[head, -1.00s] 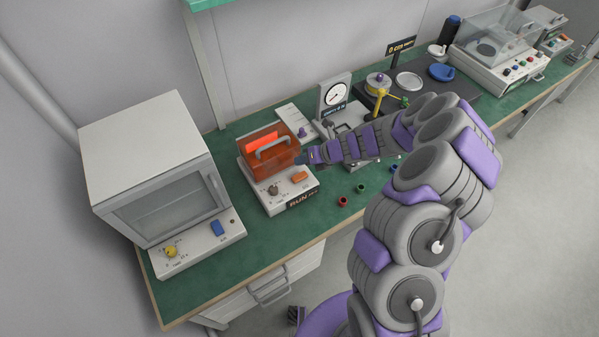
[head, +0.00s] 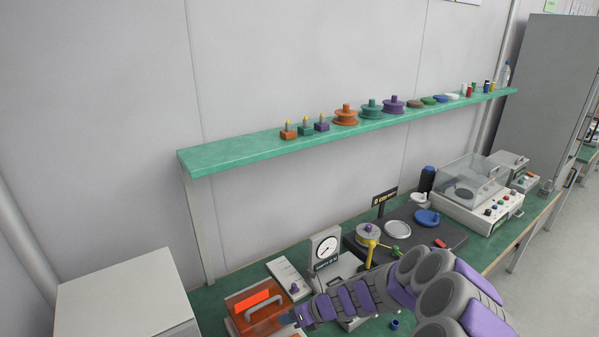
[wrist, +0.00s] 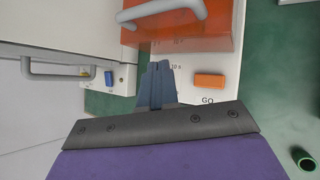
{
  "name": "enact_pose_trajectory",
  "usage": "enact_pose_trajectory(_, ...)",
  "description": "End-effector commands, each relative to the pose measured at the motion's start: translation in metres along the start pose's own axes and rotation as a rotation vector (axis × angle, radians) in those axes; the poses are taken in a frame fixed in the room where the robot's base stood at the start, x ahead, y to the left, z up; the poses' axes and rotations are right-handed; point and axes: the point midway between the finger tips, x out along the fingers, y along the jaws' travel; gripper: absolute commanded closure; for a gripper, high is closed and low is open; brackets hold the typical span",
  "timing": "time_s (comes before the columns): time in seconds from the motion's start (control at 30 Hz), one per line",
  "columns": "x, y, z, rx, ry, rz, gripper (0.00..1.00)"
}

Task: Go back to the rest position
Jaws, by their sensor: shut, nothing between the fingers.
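My gripper (wrist: 156,84) is in the wrist view with its two dark fingers together and nothing between them. It is above the front of a white device with an orange transparent cover (wrist: 188,30) and an orange switch (wrist: 209,81). In the head view my gripper (head: 300,318) is just right of that orange cover (head: 256,306), low in the picture. My segmented grey and purple arm reaches in from the lower right. I cannot tell whether the fingers touch the device.
A white cabinet (head: 125,300) stands left of the device. A dial gauge (head: 325,248) and a yellow-handled tool (head: 371,245) are to the right. A green shelf (head: 230,155) with spools and blocks hangs above. A dark cup (wrist: 303,158) is on the bench.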

Motion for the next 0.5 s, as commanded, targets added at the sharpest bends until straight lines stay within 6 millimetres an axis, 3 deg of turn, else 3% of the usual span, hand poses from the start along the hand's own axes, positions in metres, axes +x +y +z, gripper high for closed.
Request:
enact_pose_trajectory(0.1, -0.026, 0.044, 0.02, -0.266, 0.008, 0.056, 1.0)
enact_pose_trajectory(0.23, -0.055, 0.092, 0.026, -0.567, 0.036, 0.12, 1.0)
enact_pose_trajectory(0.37, -0.085, 0.132, 0.02, -0.856, 0.077, 0.173, 1.0)
enact_pose_trajectory(0.5, -0.117, 0.167, 0.0, -1.147, 0.143, 0.234, 1.0)
